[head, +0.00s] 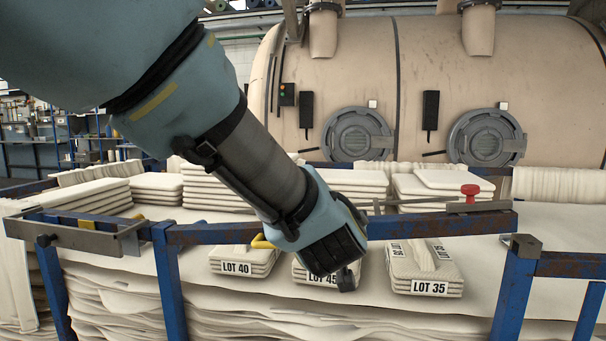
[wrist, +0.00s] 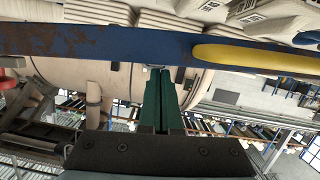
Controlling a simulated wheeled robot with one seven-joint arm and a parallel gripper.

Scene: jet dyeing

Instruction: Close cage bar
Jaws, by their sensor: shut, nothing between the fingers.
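The cage bar (head: 430,226) is a blue, rust-worn bar running across the head view in front of the fabric stacks. Its right end, with a grey plate and a red knob (head: 470,191), stands near the bracket (head: 525,244) on the right blue post; I cannot tell whether they touch. A yellow grip (head: 262,242) shows beside my arm. In the wrist view the bar (wrist: 110,43) crosses the top, with the yellow grip (wrist: 255,58) at right. My gripper (wrist: 159,72) is shut and empty, its green fingertips at the bar's edge; contact is unclear. My arm hides the bar's middle.
Fabric bundles marked LOT 40 (head: 240,262), LOT 45 (head: 322,272) and LOT 35 (head: 428,270) lie on white cloth behind the bar. A blue post (head: 170,285) stands at left. Large beige dyeing vessel (head: 350,75) fills the background.

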